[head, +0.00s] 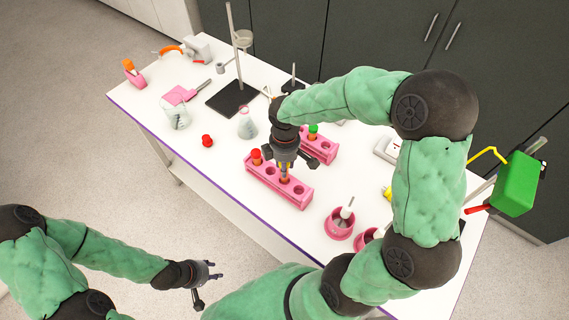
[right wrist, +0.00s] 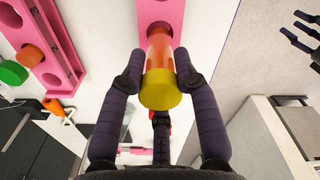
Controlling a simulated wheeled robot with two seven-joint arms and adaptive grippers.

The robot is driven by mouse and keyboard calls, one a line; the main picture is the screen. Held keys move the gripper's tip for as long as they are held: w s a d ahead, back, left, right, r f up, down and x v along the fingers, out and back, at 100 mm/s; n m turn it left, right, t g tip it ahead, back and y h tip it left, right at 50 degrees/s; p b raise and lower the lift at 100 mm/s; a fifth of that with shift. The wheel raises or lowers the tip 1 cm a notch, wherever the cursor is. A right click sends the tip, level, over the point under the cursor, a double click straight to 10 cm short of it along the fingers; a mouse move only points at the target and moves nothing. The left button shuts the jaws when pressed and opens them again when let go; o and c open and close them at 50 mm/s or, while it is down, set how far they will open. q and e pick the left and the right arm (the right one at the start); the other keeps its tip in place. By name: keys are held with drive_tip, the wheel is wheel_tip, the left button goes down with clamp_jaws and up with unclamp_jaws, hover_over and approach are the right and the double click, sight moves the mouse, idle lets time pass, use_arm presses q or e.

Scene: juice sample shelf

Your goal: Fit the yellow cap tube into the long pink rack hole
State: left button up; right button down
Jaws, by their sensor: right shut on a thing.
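My right gripper (head: 285,172) is shut on the yellow cap tube, over the front pink rack (head: 298,197). In the right wrist view the tube's yellow cap (right wrist: 160,90) sits between the fingers (right wrist: 157,80). Its orange-red body points at the rack (right wrist: 150,10), and its far end overlaps a hole there. How deep it sits cannot be told. A red-capped tube (head: 256,156) stands in the left end of this rack. My left gripper (head: 212,277) is open and empty, off the table's front edge; it also shows in the wrist view (right wrist: 303,42).
A second pink rack (head: 323,150) with a green-capped tube (head: 313,129) stands just behind. A red cap (head: 207,141), a flask (head: 247,124) and a beaker (head: 176,115) are to the left. Round pink holders (head: 339,229) are to the right.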

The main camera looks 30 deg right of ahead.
drive_tip(key=shift+f+b, duration=1.6)
drive_tip(key=shift+f, duration=0.95)
idle(0.7)
drive_tip(key=c, duration=0.8)
unclamp_jaws()
drive_tip(key=shift+c, duration=0.2)
drive_tip(key=shift+r, duration=0.1)
wheel_tip(320, 180, up, 12)
drive_tip(key=shift+f, duration=0.1)
